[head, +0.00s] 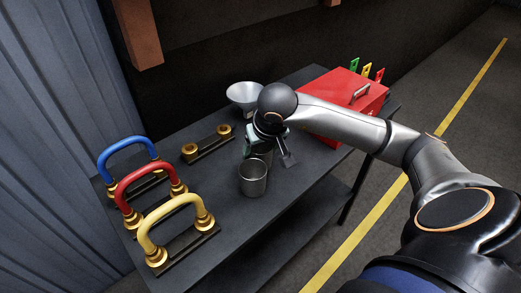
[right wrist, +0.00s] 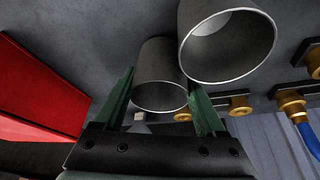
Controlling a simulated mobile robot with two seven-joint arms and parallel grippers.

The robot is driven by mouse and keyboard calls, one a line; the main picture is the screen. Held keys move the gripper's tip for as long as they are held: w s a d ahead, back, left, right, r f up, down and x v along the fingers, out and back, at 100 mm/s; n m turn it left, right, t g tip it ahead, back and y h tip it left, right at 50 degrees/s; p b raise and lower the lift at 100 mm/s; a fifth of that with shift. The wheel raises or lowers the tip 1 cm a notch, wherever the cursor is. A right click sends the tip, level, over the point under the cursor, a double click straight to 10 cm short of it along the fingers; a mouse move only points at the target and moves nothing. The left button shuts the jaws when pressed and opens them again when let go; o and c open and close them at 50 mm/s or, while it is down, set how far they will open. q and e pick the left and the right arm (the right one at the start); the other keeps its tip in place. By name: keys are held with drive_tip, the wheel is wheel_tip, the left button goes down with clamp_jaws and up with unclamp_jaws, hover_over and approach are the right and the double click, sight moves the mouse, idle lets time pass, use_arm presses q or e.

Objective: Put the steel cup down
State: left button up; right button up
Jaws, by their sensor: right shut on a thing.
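Two plain steel cups show. One steel cup (right wrist: 160,72) is between the green fingers of my right gripper (right wrist: 162,90), which is shut on it. In the head view this cup (head: 262,154) is mostly hidden behind the gripper and the other cup. The second steel cup (head: 253,178) stands upright and open on the dark table, just in front of the gripper. It also shows in the right wrist view (right wrist: 228,45), close beside the held cup. I cannot tell whether the held cup touches the table. My left gripper is not in view.
The dark table (head: 225,225) carries blue (head: 125,143), red (head: 150,172) and yellow (head: 175,205) arched handles on brass mounts at left. Behind are an empty bracket (head: 207,143) and a metal funnel (head: 245,93). A red box (head: 340,100) stands at right. The front right tabletop is clear.

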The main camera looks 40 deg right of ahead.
drive_tip(key=shift+f, duration=0.15)
drive_tip(key=o, duration=1.4)
drive_tip(key=shift+c, duration=0.2)
